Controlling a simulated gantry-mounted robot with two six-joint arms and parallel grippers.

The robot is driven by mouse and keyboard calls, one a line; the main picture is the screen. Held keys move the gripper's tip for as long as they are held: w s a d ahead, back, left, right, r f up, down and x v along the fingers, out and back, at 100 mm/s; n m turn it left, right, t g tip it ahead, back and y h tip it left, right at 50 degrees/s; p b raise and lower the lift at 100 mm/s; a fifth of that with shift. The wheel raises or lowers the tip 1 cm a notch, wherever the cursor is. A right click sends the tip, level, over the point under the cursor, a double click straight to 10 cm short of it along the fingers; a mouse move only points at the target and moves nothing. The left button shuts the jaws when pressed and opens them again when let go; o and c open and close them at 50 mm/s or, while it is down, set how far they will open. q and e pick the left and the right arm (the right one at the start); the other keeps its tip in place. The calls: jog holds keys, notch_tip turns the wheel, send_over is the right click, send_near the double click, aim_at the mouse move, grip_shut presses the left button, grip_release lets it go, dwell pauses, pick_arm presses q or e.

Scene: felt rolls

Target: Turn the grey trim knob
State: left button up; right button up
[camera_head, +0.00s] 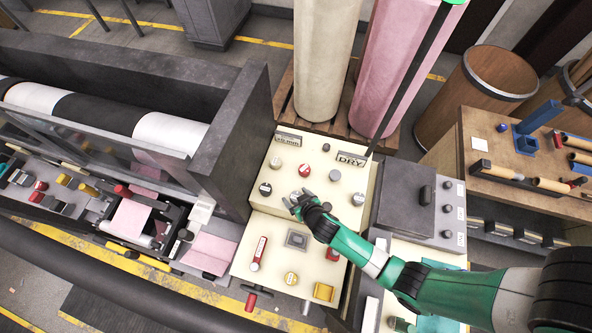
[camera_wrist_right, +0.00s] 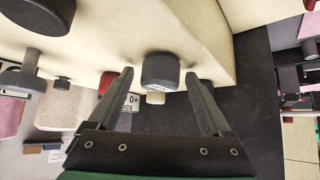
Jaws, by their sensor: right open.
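My right gripper (camera_head: 292,203) is open over the front part of the cream control panel (camera_head: 300,157). In the right wrist view, a dark grey round knob (camera_wrist_right: 160,70) with pale marks on its face lies between the open fingers (camera_wrist_right: 163,80), with a gap on both sides. A light grey knob (camera_head: 336,177) stands right of the gripper in the head view. A dark knob with a pale face (camera_head: 265,189) stands left of it. The lettering is too small to tell which is the trim knob. My left gripper is not in view.
A lower panel in front holds a red-handled lever (camera_head: 259,254) and a yellow button (camera_head: 291,278). A dark machine wall (camera_head: 232,145) rises at left.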

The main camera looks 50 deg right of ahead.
grip_shut()
jog(key=shift+r+n+y+p, duration=0.15)
jog(key=shift+n+y+p, duration=0.3)
jog(key=shift+p, duration=0.35)
jog(key=shift+n+y+p, duration=0.35)
jog(key=shift+n+p, duration=0.15)
jog(key=shift+n, duration=0.15)
jog(key=shift+w+d+n+t+y, duration=0.1)
jog(key=shift+n+t+y, duration=0.2)
jog(key=shift+n+y, duration=0.3)
jog(key=shift+f+n+y+b, duration=0.25)
jog(key=shift+n+y+b, duration=0.25)
jog(key=shift+n+b, duration=0.25)
jog(key=shift+n+y+b, duration=0.3)
jog(key=shift+n+b, duration=0.05)
jog(key=shift+n, duration=0.1)
jog(key=shift+r, duration=0.1)
